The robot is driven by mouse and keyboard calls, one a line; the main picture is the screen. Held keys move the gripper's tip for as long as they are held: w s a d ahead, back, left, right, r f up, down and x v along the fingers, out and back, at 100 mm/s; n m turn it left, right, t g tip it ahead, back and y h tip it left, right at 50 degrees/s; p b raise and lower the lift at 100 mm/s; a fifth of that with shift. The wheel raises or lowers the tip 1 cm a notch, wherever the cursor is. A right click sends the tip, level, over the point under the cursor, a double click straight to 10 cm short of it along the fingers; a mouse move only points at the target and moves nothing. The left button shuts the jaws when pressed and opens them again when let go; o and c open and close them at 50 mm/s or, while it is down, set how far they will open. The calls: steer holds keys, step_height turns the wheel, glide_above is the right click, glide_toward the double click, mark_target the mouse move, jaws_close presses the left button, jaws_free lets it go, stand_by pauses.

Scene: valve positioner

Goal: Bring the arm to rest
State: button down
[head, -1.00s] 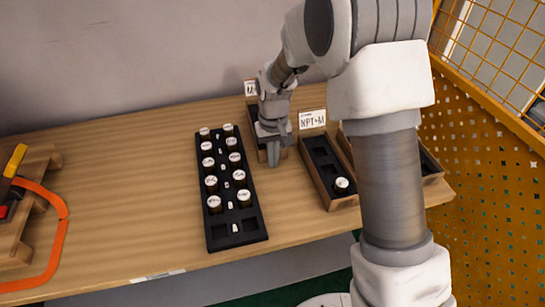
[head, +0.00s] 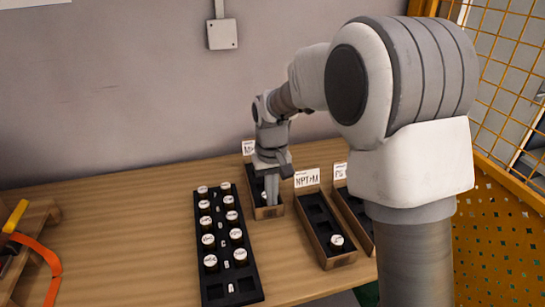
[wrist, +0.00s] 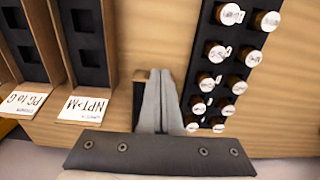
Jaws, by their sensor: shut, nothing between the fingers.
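My gripper (head: 271,188) is shut and empty. In the head view it points down over the left one of the wooden label bins (head: 270,212), its fingers in front of that bin's inside. A white-topped cap partly shows beside the fingers. In the wrist view my gripper (wrist: 158,100) reaches up the middle, fingers together, between the NPT>M bin (wrist: 92,85) and the black tray of capped parts (wrist: 215,75). The fingers hide most of the left bin. I cannot tell whether the fingertips touch anything.
The black tray (head: 242,277) holds several white-capped parts, with an empty socket at its near end. The NPT>M bin (head: 325,232) holds one capped part. Another bin stands right of it. An orange strap (head: 40,262) lies at left. A yellow mesh fence (head: 505,215) stands at right.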

steer(key=s+d+r+m+t+p, duration=0.1)
steer(key=s+d+r+t, duration=0.1)
steer(key=s+d+r, duration=0.5)
steer(key=s+d+r+m+t+p, duration=0.1)
steer(key=s+d+r+t, duration=0.1)
steer(key=s+d+r, duration=0.5)
steer(key=s+r+m+t, duration=0.1)
steer(key=s+r, duration=0.1)
steer(key=s, duration=0.7)
steer(key=shift+s+d+t, duration=0.25)
steer(key=shift+d+t, duration=0.05)
